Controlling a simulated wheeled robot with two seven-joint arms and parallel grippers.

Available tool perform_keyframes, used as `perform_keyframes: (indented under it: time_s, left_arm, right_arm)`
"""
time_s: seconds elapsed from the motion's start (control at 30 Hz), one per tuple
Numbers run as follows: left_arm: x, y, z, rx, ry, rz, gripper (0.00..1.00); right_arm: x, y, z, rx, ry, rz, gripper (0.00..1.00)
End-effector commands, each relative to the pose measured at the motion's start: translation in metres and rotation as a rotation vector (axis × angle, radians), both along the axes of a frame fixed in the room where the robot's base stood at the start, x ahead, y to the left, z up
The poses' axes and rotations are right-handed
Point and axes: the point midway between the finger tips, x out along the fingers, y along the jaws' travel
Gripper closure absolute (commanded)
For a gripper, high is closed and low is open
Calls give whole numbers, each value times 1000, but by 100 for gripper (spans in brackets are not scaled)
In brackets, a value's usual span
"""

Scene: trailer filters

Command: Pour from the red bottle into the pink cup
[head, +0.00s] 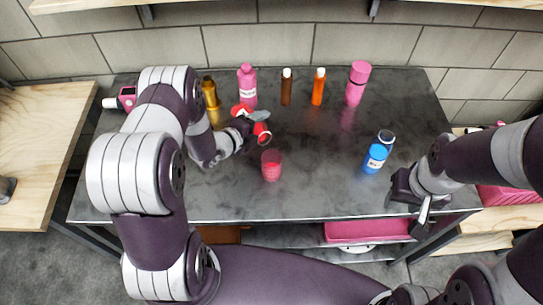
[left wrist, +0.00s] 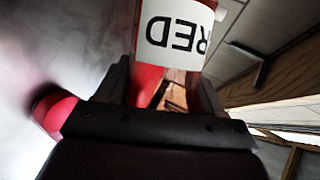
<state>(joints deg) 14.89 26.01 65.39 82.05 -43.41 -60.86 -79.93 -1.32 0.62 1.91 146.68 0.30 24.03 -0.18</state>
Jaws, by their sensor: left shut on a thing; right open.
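The red bottle (head: 262,129) is in my left gripper (head: 257,120), which is shut around it above the table. The fingers hide its middle, and it looks tilted. In the left wrist view its white label (left wrist: 175,30) reads RED upside down. The pink cup (head: 271,168) stands upright on the table, just below and right of the held bottle in the head view. A pinkish-red rounded shape at the left wrist view's left edge may be the cup; I cannot tell. My right gripper (head: 425,211) is open and empty by the table's front right edge.
A gold bottle (head: 210,92), a pink bottle (head: 247,87), a brown bottle (head: 286,87), an orange bottle (head: 318,87) and another pink bottle (head: 357,84) line the back of the dark table (head: 330,195). A blue bottle (head: 377,153) stands at right. The front middle is clear.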

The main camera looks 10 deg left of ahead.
Motion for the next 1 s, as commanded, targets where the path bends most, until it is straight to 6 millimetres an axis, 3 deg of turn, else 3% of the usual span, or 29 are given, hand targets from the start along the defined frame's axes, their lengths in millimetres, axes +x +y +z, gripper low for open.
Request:
perform_keyframes:
  time_s: [1.0]
  left_arm:
    - [-2, -2, 5, 43, -45, 0, 75]
  right_arm:
    - [0, 0, -2, 0, 0, 0, 57]
